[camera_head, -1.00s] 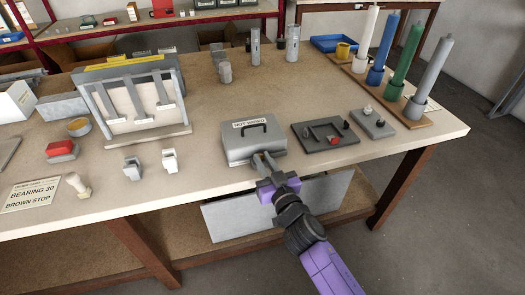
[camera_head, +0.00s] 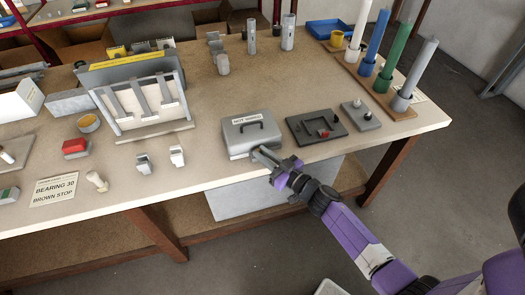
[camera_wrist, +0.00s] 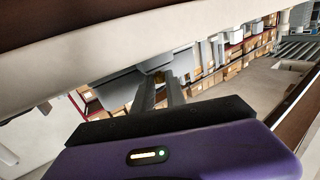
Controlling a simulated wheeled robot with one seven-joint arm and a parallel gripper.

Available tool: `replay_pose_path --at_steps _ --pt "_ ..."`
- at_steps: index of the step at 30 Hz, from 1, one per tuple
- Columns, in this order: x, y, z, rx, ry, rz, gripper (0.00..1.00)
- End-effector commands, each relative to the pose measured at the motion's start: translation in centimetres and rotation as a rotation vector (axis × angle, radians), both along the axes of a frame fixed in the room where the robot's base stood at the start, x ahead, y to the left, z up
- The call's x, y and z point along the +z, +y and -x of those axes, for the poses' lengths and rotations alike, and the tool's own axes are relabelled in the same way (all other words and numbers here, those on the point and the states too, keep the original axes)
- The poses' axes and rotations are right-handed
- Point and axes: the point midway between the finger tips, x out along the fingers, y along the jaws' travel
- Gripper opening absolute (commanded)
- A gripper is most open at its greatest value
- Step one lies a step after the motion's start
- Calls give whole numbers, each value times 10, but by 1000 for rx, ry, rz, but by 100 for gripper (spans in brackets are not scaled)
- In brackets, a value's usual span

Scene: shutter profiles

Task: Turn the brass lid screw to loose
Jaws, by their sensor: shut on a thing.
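A grey box (camera_head: 236,152) labelled NOT WIRED, with a dark handle on its lid, sits near the bench's front edge. My gripper (camera_head: 262,153) reaches in from the front right, with its fingertips against the box's front side. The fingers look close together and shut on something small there. In the wrist view, my gripper (camera_wrist: 160,80) shows two dark fingers with a small orange-brown spot between their tips, perhaps the brass lid screw. I cannot make out the screw or its angle in the head view; the fingers cover that place.
Right of the box are a dark plate (camera_head: 300,132) with a red knob and a grey block (camera_head: 361,118) with knobs. Coloured cylinders stand on a wooden board (camera_head: 403,113) at the right. Two small grey-white clips (camera_head: 144,164) (camera_head: 177,156) lie to the left. A bench leg (camera_head: 157,235) stands below.

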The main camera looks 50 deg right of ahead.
Motion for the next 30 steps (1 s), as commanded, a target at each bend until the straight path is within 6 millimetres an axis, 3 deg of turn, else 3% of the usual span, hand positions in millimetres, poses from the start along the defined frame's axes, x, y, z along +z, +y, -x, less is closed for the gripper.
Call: replay_pose_path --at_steps 12,30 --pt "-3 -1 0 114 3 1 0" --pt "-3 -1 0 137 5 1 0"
